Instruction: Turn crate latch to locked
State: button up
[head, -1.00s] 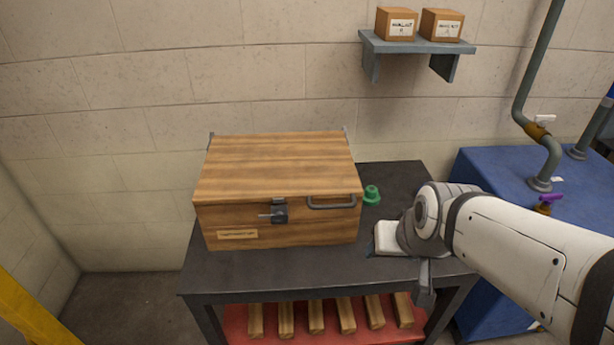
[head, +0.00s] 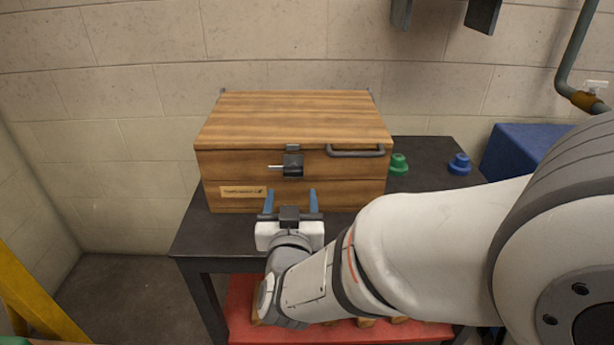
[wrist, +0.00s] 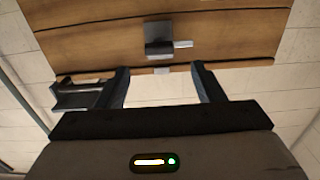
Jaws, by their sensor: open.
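A wooden crate (head: 225,165) with a closed lid stands on a dark table. Its latch (head: 293,165) is a dark block on the front with a light metal lever pointing left in the head view. In the wrist view the latch (wrist: 158,42) appears upside down, its lever pointing right. My gripper (head: 291,200) is open and empty, in front of the crate and just below the latch. Its two blue-grey fingers point at the crate front, apart from the latch. In the wrist view the gripper (wrist: 163,85) has the latch between and beyond its fingertips.
A grey handle (head: 356,152) sits on the crate front, right of the latch. A green knob-like part (head: 398,164) and a blue one (head: 459,163) stand on the table (head: 425,150) to the right. A red lower shelf (head: 243,295) holds wooden blocks. A wall shelf is above.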

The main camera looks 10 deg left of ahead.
aim_at(293, 175)
jog(key=x, duration=0.7)
jog(key=shift+w+b, duration=0.25)
jog(key=shift+b, duration=0.15)
